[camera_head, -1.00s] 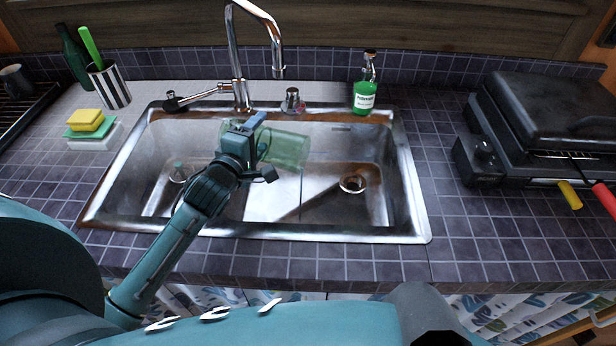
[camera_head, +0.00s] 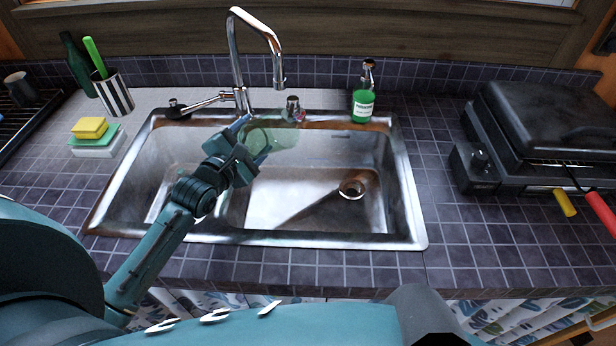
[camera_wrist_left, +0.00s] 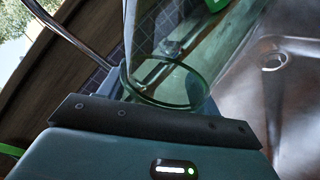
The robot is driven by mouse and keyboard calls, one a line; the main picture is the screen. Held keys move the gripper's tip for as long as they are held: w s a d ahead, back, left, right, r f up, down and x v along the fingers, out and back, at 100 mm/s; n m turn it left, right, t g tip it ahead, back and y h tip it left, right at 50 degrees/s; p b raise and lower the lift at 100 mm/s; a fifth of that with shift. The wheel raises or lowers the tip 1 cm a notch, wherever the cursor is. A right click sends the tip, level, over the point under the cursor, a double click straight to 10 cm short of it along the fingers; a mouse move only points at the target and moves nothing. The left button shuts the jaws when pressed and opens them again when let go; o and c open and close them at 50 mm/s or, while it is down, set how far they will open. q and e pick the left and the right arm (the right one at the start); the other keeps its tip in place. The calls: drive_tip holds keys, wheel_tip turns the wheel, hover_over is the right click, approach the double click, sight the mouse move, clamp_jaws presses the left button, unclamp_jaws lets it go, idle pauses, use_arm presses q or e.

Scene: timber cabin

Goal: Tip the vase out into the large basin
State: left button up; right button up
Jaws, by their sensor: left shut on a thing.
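The vase (camera_head: 283,136) is clear green glass. My left gripper (camera_head: 247,146) is shut on it and holds it tilted over above the sink, near the back of the large basin (camera_head: 290,196). In the left wrist view, the vase (camera_wrist_left: 190,45) extends up from my gripper (camera_wrist_left: 155,112), with a round glass edge close to the jaws. The large basin (camera_wrist_left: 290,105) shows at the right there. I cannot tell whether anything is left inside the vase. My right gripper is not in view.
The faucet (camera_head: 236,60) rises behind the sink, close to the vase. A green soap bottle (camera_head: 363,105) stands at the back rim. Sponges (camera_head: 90,128) and a striped cup (camera_head: 113,92) are left, a black grill (camera_head: 540,125) right. The front counter is clear.

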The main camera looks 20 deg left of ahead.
use_arm(q)
drive_tip(key=shift+d+r+n, duration=0.1)
drive_tip(key=shift+d+n, duration=0.15)
drive_tip(key=shift+n, duration=0.25)
drive_tip(key=shift+d+f+n, duration=0.2)
drive_tip(key=shift+f+n, duration=0.6)
drive_tip(key=shift+f, duration=0.2)
drive_tip(key=n, duration=0.2)
drive_tip(key=n+h, duration=0.1)
drive_tip(key=n, duration=0.1)
drive_tip(key=shift+a+r+t+b, duration=0.3)
drive_tip(key=shift+a, duration=0.05)
drive_tip(key=shift+r+n, duration=0.25)
drive_tip(key=shift+n, duration=0.6)
drive_tip(key=shift+r+n, duration=0.25)
drive_tip(key=shift+n, duration=0.6)
